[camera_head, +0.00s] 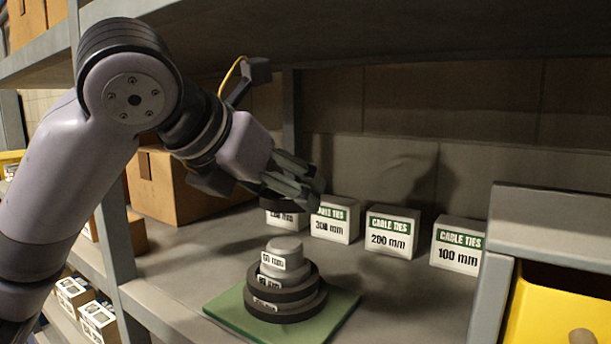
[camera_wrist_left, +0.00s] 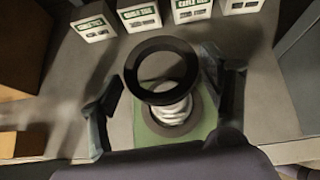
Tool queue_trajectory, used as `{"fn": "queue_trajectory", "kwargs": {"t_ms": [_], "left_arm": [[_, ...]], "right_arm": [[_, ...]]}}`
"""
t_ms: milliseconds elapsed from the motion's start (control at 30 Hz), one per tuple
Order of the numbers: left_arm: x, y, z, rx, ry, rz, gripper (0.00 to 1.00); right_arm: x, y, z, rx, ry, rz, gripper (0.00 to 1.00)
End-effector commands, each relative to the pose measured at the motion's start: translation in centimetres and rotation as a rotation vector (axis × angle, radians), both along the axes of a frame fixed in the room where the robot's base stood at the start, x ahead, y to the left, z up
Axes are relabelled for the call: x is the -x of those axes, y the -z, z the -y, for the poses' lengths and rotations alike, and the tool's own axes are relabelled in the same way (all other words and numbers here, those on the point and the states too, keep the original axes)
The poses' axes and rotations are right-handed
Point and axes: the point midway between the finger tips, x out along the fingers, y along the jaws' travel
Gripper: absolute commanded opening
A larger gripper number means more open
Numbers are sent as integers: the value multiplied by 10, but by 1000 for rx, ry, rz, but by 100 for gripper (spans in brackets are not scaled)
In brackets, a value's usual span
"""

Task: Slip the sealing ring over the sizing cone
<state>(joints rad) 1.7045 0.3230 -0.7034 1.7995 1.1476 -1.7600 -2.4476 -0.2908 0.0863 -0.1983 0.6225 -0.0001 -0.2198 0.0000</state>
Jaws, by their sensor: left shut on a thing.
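The stepped grey sizing cone (camera_head: 285,247) stands upright on a green mat (camera_head: 228,312), with size labels on its steps. Two dark rings (camera_head: 313,300) sit around its lower steps. In the left wrist view the cone (camera_wrist_left: 172,113) is partly hidden behind the sealing ring. My left gripper (camera_head: 297,187) is shut on the black sealing ring (camera_wrist_left: 131,72), which is above the cone and apart from it in the head view. The left fingers (camera_wrist_left: 165,95) flank the ring in the wrist view. My right gripper is not in view.
Several white cable-tie boxes (camera_head: 392,232) line the back of the shelf. A cardboard box (camera_head: 165,188) stands at the left. A grey cabinet with a yellow bin (camera_head: 555,310) is at the right. The shelf right of the mat is clear.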

Motion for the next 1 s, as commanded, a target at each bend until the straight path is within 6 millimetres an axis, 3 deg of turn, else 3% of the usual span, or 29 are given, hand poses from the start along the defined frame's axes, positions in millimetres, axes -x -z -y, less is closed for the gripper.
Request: {"fn": "queue_trajectory", "kwargs": {"t_ms": [100, 200, 500, 600, 900, 1000], "left_arm": [[0, -1, 0, 2, 0, 3, 46], [0, -1, 0, 1, -1, 3, 46], [1, -1, -1, 1, -2, 3, 46], [2, 1, -1, 1, -2, 3, 46], [2, 17, -2, 1, -2, 3, 46], [2, 25, -2, 1, -2, 3, 46]], "right_arm": [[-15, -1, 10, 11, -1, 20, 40], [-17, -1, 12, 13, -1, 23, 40], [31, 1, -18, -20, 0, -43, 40], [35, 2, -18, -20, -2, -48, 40], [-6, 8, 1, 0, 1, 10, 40], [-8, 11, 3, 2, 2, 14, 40]]}}
